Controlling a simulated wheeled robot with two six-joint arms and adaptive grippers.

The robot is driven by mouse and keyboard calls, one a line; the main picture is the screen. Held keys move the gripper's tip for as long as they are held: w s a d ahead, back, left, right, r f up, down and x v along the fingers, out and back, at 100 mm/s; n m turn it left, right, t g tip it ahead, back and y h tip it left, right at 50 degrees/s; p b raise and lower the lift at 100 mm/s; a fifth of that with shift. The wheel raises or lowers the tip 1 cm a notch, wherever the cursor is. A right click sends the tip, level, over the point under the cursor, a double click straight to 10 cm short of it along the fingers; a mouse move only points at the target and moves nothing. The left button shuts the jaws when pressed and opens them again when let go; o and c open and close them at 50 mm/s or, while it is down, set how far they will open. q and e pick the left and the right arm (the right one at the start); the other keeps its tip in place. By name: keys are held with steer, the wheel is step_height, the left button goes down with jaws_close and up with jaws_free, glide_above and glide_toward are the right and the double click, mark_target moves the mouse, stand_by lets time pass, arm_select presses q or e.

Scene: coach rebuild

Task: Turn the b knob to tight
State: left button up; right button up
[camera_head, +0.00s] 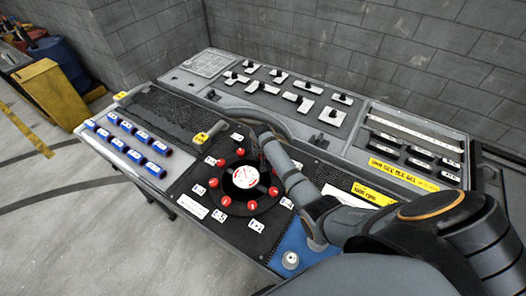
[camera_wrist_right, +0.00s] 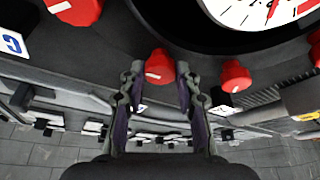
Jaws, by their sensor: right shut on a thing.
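Several red knobs, such as this one (camera_head: 240,152), ring a round dial (camera_head: 245,177) with a white face on the console's dark panel. Small white labels sit beside them; their letters are too small to read in the head view. My right gripper (camera_head: 264,148) reaches to the dial's far right side. In the right wrist view, my right gripper (camera_wrist_right: 155,74) has its two fingers on either side of one red knob (camera_wrist_right: 159,66) and is shut on it. Its label is mostly hidden, so I cannot tell its letter. My left gripper is out of view.
Another red knob (camera_wrist_right: 235,76) is close beside the fingers. Switches (camera_head: 290,92) fill the back panel. A grey block wall (camera_head: 320,45) stands behind.

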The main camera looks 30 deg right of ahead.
steer(key=shift+m+h, duration=0.3)
steer(key=shift+m, duration=0.5)
steer(key=o, duration=1.1)
steer(key=shift+g, duration=0.3)
steer(key=shift+a+r, duration=0.1)
steer(key=v, duration=1.1)
steer(key=shift+s+a+r, duration=0.1)
steer(key=shift+s+r, duration=0.05)
steer(key=shift+r, duration=0.2)
